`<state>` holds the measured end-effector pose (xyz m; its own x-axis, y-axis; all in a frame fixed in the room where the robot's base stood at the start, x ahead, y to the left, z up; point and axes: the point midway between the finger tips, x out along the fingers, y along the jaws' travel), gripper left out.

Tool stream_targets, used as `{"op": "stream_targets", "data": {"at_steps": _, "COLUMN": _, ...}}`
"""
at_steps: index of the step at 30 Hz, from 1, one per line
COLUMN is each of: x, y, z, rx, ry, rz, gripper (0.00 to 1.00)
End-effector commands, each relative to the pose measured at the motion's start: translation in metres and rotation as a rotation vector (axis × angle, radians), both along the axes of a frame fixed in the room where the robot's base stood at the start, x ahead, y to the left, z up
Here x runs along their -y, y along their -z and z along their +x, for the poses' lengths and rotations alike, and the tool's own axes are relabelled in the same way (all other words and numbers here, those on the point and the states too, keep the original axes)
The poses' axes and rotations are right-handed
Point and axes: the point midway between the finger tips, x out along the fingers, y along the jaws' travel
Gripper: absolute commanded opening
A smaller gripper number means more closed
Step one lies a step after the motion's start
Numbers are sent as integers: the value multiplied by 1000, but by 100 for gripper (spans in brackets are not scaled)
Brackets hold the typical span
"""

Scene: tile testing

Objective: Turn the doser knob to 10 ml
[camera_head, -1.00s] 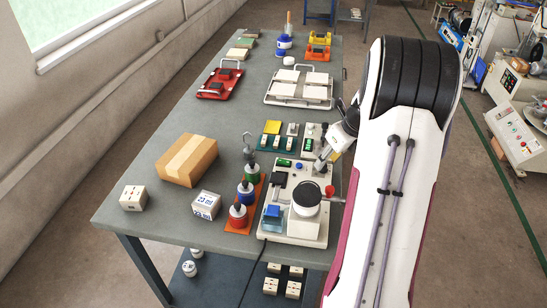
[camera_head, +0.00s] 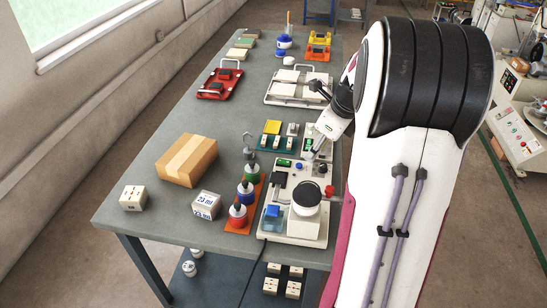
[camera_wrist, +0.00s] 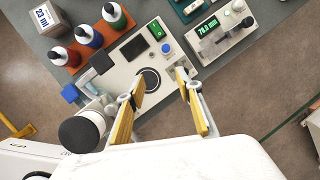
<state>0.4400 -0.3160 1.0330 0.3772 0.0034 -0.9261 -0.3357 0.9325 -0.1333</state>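I cannot tell for sure which of these is the doser knob, and no ml reading is legible on the panel. My gripper (camera_wrist: 160,78) is open and empty above the panel, its fingers on either side of the ringed part. In the head view it (camera_head: 311,153) hangs over the doser's far end.
Red, blue and green bottles (camera_head: 238,212) stand on an orange tray left of the doser. A box marked 23 ml (camera_head: 206,205) and a cardboard box (camera_head: 187,160) lie further left. A device reading about 70.0 (camera_wrist: 208,30) stands close by at upper right in the wrist view.

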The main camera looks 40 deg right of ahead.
Motion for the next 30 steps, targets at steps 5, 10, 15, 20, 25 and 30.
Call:
{"op": "stream_targets", "data": {"at_steps": 5, "x": -21, "y": -11, "z": 0, "rx": -1, "ry": -109, "rz": -45, "gripper": 35}}
{"op": "stream_targets", "data": {"at_steps": 10, "x": -40, "y": -21, "z": -1, "rx": -1, "ry": -213, "rz": -86, "gripper": 35}}
{"op": "stream_targets", "data": {"at_steps": 15, "x": -59, "y": -30, "z": -3, "rx": -1, "ry": -320, "rz": -130, "gripper": 35}}
{"op": "stream_targets", "data": {"at_steps": 20, "x": -76, "y": -38, "z": -6, "rx": 0, "ry": -422, "rz": -171, "gripper": 35}}
{"op": "stream_targets", "data": {"at_steps": 25, "x": -95, "y": -46, "z": -11, "rx": 0, "ry": -532, "rz": -218, "gripper": 35}}
{"op": "stream_targets", "data": {"at_steps": 30, "x": -114, "y": -54, "z": -16, "rx": 1, "ry": -642, "rz": -262, "gripper": 35}}
